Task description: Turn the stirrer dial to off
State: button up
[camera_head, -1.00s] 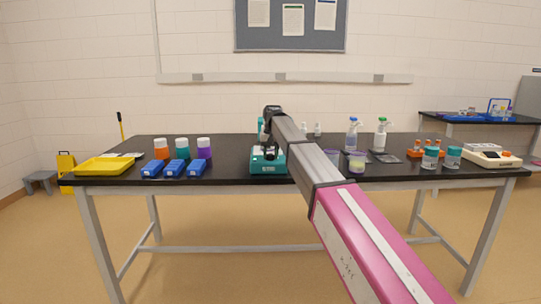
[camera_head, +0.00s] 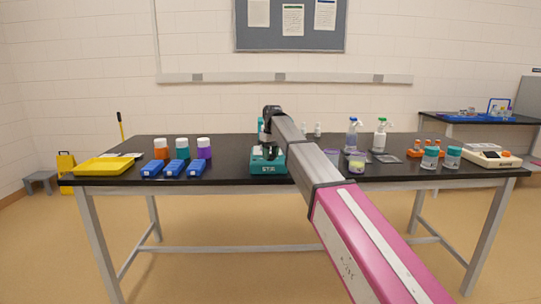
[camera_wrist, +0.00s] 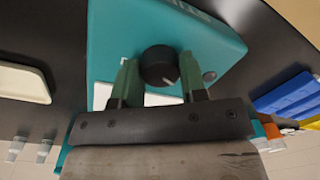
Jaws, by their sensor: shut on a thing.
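The stirrer (camera_head: 268,166) is a teal box near the front edge of the black table, left of the arm in the head view. It fills the top middle of the wrist view (camera_wrist: 215,42). Its dial (camera_wrist: 159,66) is a round black knob with a pale pointer line. My gripper (camera_wrist: 158,72) has green fingers, one on each side of the dial, and is shut on it. In the head view my gripper (camera_head: 268,150) is small and partly merged with the stirrer, so the dial cannot be made out there.
Blue racks (camera_head: 175,168) and a yellow tray (camera_head: 104,166) lie to the left. Bottles with orange, teal and purple colours stand behind the racks. Spray bottles (camera_head: 380,136), a small jar (camera_head: 357,163) and lidded jars (camera_head: 430,158) stand to the right.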

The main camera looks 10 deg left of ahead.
jog(key=o, duration=0.9)
jog(key=r, duration=1)
jog(key=shift+w+d+r, duration=0.15)
jog(key=shift+w+r, duration=0.1)
jog(key=shift+r, duration=0.15)
